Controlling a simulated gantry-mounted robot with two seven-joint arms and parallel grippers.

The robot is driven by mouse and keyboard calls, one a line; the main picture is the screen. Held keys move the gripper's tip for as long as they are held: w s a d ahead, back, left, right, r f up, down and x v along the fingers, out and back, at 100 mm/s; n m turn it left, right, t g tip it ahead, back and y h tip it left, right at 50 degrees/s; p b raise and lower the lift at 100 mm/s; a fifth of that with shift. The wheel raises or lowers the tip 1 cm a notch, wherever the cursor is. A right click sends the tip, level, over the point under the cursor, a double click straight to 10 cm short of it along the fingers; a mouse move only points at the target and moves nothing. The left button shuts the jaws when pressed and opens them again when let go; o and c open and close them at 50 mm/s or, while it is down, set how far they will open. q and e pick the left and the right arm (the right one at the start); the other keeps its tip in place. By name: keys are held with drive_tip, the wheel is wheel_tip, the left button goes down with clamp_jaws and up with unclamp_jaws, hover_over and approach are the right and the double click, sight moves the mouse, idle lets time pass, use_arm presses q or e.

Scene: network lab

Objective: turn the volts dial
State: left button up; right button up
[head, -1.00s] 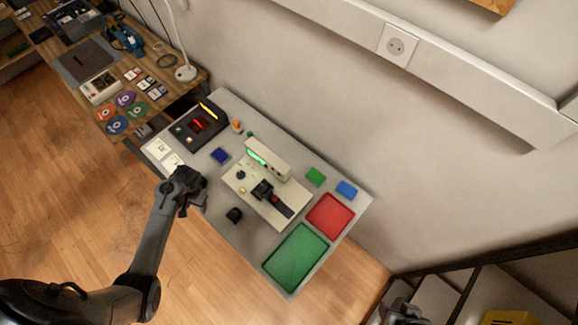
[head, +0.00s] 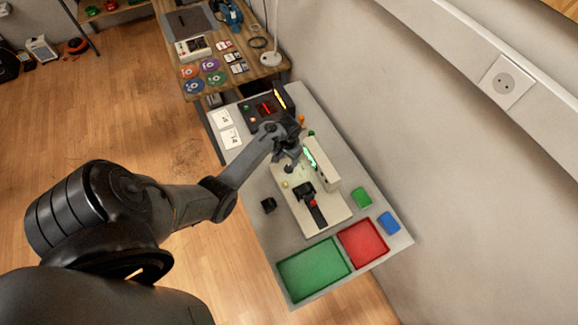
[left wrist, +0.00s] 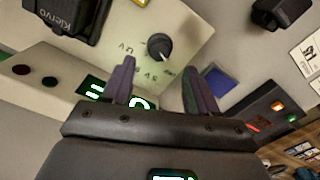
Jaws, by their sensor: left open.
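The volts dial (left wrist: 159,46) is a round black knob with a pale pointer on a beige bench device, with "V" markings beside it. In the head view the device (head: 333,213) stands mid-table with a lit green display (head: 311,157). My left gripper (head: 290,158) is over the device's far end and hides much of the dial's area there. In the left wrist view the open left gripper (left wrist: 160,68) has its two fingers on either side of the dial's line, with the dial just beyond the tips, apparently not touched. My right gripper is not in view.
A black clamp-like part (head: 303,191) and a red button (head: 313,203) are on the device. A loose black block (head: 268,205) lies beside it. Green (head: 290,288) and red (head: 384,253) trays lie at the near end. A dark panel with lights (head: 283,98) stands at the far end.

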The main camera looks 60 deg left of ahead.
sight(289, 167)
use_arm(q)
drive_tip(key=shift+f+b, duration=0.8)
drive_tip(key=shift+f, duration=2.2)
drive_tip(key=c, duration=1)
drive_tip(key=shift+c, duration=0.2)
drive_tip(key=shift+m, duration=0.4)
drive_tip(key=shift+m+p, duration=0.3)
drive_tip(key=shift+p, duration=0.05)
drive_tip(key=shift+m+p, duration=0.3)
drive_tip(key=shift+m, duration=3.1)
